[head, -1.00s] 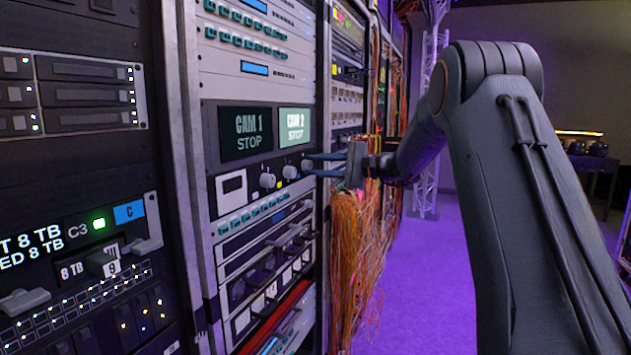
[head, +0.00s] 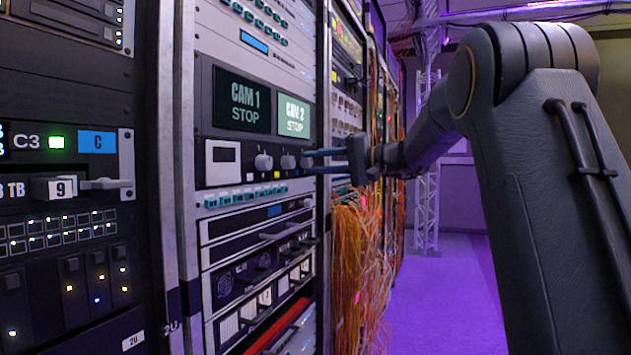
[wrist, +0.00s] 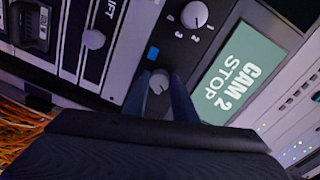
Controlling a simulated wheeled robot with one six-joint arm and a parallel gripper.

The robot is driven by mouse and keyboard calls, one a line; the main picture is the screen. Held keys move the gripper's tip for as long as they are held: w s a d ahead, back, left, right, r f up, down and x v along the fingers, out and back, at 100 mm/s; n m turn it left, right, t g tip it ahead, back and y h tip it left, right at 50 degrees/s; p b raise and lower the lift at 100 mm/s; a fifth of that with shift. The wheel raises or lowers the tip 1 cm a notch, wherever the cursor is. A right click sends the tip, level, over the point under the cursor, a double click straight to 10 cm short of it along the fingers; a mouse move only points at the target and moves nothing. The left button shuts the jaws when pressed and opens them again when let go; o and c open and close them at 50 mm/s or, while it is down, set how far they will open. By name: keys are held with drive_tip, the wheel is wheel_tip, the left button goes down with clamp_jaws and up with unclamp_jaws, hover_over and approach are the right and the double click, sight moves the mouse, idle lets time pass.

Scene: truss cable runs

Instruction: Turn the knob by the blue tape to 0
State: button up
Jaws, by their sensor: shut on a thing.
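The knob (wrist: 158,82) by the blue tape (wrist: 152,54) is small, round and grey on the grey panel beside the CAM 2 STOP screen (wrist: 238,76). My gripper (wrist: 160,90) is shut on this knob, one dark blue finger on each side. Its pointer and any numbers around it cannot be read. In the head view, my gripper (head: 312,158) reaches the right end of the knob row from the right, and its fingers partly cover the knob there.
Another knob (wrist: 195,14) with a number scale sits close by in the wrist view. A further knob (wrist: 94,39) is on the other side. Orange cables (head: 358,250) hang below my gripper. The purple floor (head: 440,290) to the right is clear.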

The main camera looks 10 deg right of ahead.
drive_tip(key=n+b, duration=0.2)
drive_tip(key=b, duration=0.2)
drive_tip(key=n+b, duration=0.2)
drive_tip(key=b, duration=0.2)
drive_tip(key=shift+f, duration=0.35)
drive_tip(key=n+b, duration=0.2)
drive_tip(key=b, duration=0.2)
drive_tip(key=shift+r+t, duration=0.1)
drive_tip(key=shift+t, duration=0.2)
drive_tip(key=shift+r+n+b, duration=0.1)
drive_tip(key=shift+n+b, duration=0.2)
drive_tip(key=shift+b, duration=0.3)
drive_tip(key=o, duration=1)
drive_tip(key=shift+o, duration=0.2)
drive_tip(key=p+v, duration=0.1)
drive_tip(key=v, duration=0.7)
